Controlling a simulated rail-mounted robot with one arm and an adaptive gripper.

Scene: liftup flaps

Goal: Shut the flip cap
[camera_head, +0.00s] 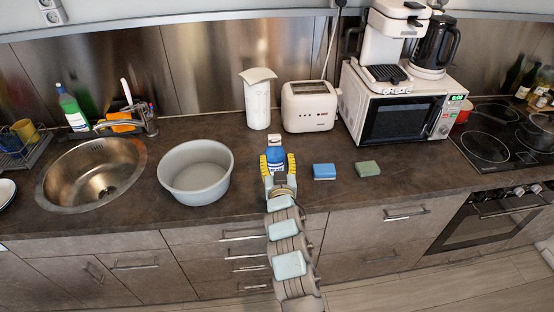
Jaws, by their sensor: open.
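A blue bottle (275,155) with a pale top (274,139) stands on the dark counter near the middle. The top is raised above the bottle's body, but it is too small here to tell how far its flip cap is open. My gripper (277,164) is open, with its yellow fingers on the left and right of the bottle. The gripper reaches in from the front and hides the bottle's lower part. I cannot tell whether the fingers touch it.
A grey basin (195,172) stands to the left, beyond it a sink (92,174). A blue sponge (324,171) and a green sponge (368,168) lie to the right.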

